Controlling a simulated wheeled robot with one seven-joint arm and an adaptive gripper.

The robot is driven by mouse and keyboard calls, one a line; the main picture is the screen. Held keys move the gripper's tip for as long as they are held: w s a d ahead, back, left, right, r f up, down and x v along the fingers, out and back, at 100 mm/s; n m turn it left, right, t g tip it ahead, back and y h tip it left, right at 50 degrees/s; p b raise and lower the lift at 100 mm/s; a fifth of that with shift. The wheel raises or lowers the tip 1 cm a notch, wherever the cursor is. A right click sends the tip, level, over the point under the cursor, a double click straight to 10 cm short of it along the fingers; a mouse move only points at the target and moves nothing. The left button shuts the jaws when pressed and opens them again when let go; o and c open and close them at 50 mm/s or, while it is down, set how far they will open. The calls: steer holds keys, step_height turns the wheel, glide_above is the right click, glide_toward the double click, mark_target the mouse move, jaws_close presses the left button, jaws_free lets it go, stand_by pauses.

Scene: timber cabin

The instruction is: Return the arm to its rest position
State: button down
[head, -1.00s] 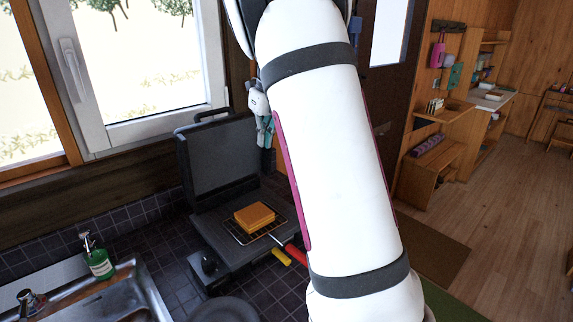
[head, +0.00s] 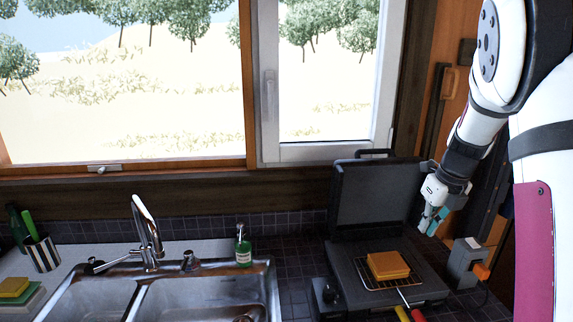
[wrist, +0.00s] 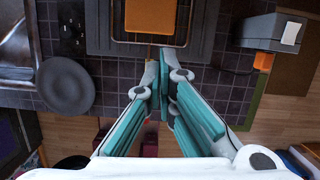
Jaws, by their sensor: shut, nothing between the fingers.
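My gripper (head: 432,222) is at the right in the head view, hanging from my white arm beside the open grill's lid. In the wrist view my gripper's teal fingers (wrist: 163,92) meet at the tips, shut and empty. They point toward the front of the open black grill (head: 345,262), apart from the food on it. An orange-brown slab of food (head: 388,265) lies on a wire rack on the grill; its lower part also shows in the wrist view (wrist: 150,15).
The sink (head: 200,297) and a green soap bottle (head: 243,247) are left of the grill. A grey box with an orange part (head: 467,262) stands to its right. A dark round plate (wrist: 64,88) lies on the tiled counter. The window (head: 325,85) is behind.

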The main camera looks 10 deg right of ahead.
steer(key=s+a+r+n+t+y, duration=0.1)
steer(key=s+a+r+n, duration=0.4)
steer(key=a+n, duration=0.25)
steer(key=s+a+r+n, duration=0.4)
steer(key=s+a+n, duration=0.15)
steer(key=n, duration=0.35)
steer(key=s+a+n+t, duration=0.1)
steer(key=s+a+n, duration=0.3)
steer(key=s+n, duration=0.3)
steer(key=s+a+n+h+b, duration=0.1)
steer(key=s+a+n, duration=0.3)
steer(key=s+n, duration=0.3)
steer(key=n, duration=0.4)
steer(key=shift+r+n+t+b, duration=0.2)
steer(key=shift+n+t+b, duration=0.1)
steer(key=shift+n+t, duration=0.1)
